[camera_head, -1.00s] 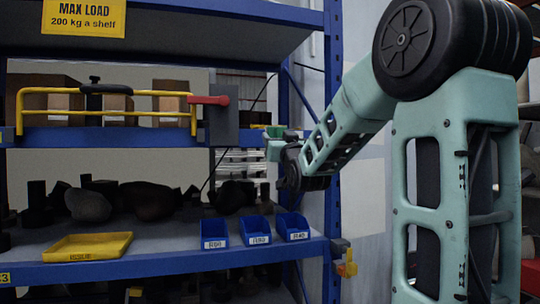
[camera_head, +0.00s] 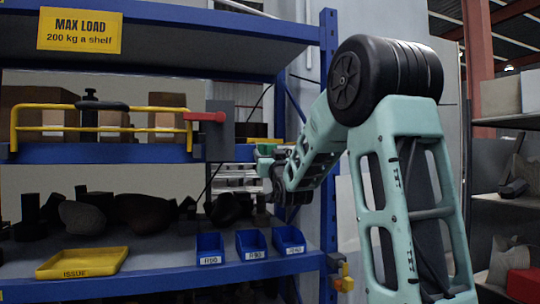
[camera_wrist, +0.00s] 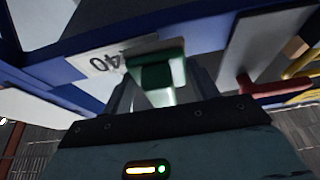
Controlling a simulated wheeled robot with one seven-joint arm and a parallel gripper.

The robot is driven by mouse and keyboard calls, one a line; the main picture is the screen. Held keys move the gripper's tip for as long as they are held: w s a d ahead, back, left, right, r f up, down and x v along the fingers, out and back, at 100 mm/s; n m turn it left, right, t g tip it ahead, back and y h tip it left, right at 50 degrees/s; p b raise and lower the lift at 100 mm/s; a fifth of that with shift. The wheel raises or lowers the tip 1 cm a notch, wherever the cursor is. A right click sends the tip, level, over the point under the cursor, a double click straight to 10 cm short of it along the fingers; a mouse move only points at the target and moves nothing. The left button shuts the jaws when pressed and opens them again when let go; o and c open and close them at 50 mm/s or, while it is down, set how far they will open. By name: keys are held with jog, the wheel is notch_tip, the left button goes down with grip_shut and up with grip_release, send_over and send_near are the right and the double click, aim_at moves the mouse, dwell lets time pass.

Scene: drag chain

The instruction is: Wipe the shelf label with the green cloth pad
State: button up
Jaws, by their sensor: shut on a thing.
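My gripper (camera_wrist: 163,88) is shut on the green cloth pad (camera_wrist: 158,72), which sits between its two fingers in the wrist view. The shelf label (camera_wrist: 100,62), a white plate with dark figures reading upside down as 40, is on the blue shelf beam just left of the pad. The pad overlaps the label's right edge in the picture; I cannot tell whether they touch. In the head view my gripper (camera_head: 266,168) is at the right end of the middle shelf beam (camera_head: 110,153), and the label cannot be made out there.
A yellow rail with a red handle (camera_head: 205,116) fronts the middle shelf, left of my gripper. Blue bins (camera_head: 250,245) and a yellow tray (camera_head: 82,263) stand on the shelf below. The blue rack post (camera_head: 328,120) is close on the right, with my arm reaching past it.

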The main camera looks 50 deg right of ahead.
aim_at(287, 150)
jog(key=shift+w+d, duration=0.55)
jog(key=shift+w, duration=0.3)
dwell(0.6)
jog(key=shift+b, duration=0.3)
jog(key=shift+s+d+f+b, duration=0.1)
jog(key=shift+s+d+b, duration=0.55)
jog(key=shift+d, duration=0.2)
jog(key=shift+s+d+b, duration=0.3)
jog(key=shift+s+d, duration=0.15)
jog(key=shift+d, duration=0.4)
jog(key=shift+s+d+b, duration=0.35)
jog(key=shift+s+d, duration=0.15)
jog(key=shift+d, duration=0.3)
jog(key=shift+s+d+b, duration=0.3)
jog(key=shift+s+d, duration=0.15)
jog(key=shift+d, duration=0.4)
jog(key=shift+s+d+b, duration=0.3)
jog(key=shift+s+d, duration=0.25)
jog(key=shift+d, duration=0.3)
jog(key=shift+s+d+b, duration=0.25)
jog(key=shift+s+d, duration=0.25)
jog(key=shift+d, duration=0.3)
jog(key=shift+w, duration=0.1)
